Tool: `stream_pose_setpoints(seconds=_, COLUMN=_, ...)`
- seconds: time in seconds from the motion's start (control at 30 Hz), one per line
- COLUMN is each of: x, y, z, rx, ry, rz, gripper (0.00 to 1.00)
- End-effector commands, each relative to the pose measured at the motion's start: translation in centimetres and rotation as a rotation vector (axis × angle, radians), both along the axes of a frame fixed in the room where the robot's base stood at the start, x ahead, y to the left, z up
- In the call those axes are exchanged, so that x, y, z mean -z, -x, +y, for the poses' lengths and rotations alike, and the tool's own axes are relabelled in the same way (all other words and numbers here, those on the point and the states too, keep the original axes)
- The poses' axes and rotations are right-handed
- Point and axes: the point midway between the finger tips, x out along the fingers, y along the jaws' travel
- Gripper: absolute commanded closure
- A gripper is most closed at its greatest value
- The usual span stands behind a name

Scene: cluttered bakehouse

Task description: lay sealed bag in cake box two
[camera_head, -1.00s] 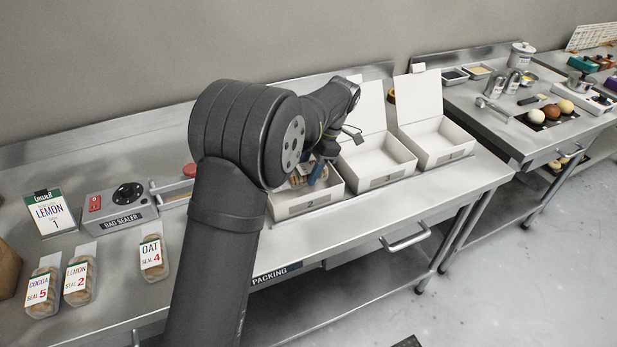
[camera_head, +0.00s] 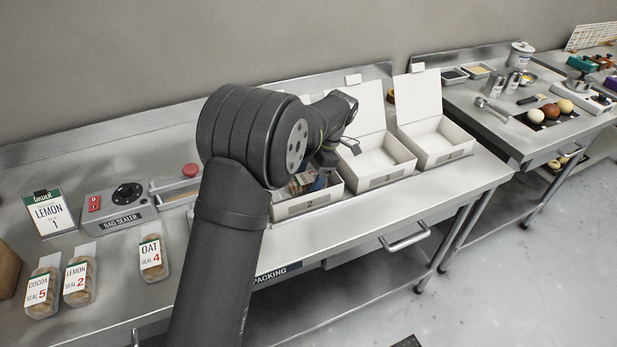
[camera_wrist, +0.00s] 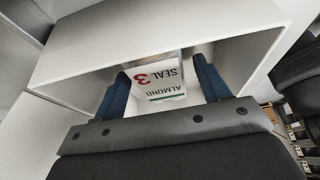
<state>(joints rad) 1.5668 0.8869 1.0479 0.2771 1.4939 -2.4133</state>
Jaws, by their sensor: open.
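Cake box two (camera_head: 309,205) is white and open, with a "2" on its front wall. The sealed bag (camera_head: 303,179), with a white label, is inside it, partly hidden by my arm. In the wrist view the bag (camera_wrist: 163,86) shows its label "ALMOND SEAL 3" upside down, and the white box walls (camera_wrist: 150,35) surround it. My gripper (camera_wrist: 162,72) is open, its two blue fingers on either side of the bag with gaps visible. In the head view my gripper (camera_head: 318,180) is low in the box, partly hidden.
Two more open boxes, including box three (camera_head: 386,178), stand to the right. A bag sealer (camera_head: 117,207), a lemon order card (camera_head: 50,214) and bags labelled cocoa (camera_head: 42,287), lemon (camera_head: 79,280) and oat (camera_head: 152,258) are at left. The bench front is clear.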

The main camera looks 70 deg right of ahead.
Motion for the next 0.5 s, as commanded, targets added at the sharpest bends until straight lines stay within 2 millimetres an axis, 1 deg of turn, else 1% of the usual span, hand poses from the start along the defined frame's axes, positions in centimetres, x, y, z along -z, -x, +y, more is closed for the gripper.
stream_pose_setpoints(seconds=0.17, x=-1.7, y=0.5, z=-0.5, rx=0.001, ry=0.003, rz=-0.001, gripper=0.31)
stream_pose_setpoints(seconds=0.5, x=-8.5, y=2.4, z=-2.5, rx=0.001, ry=0.004, rz=0.000, gripper=0.31)
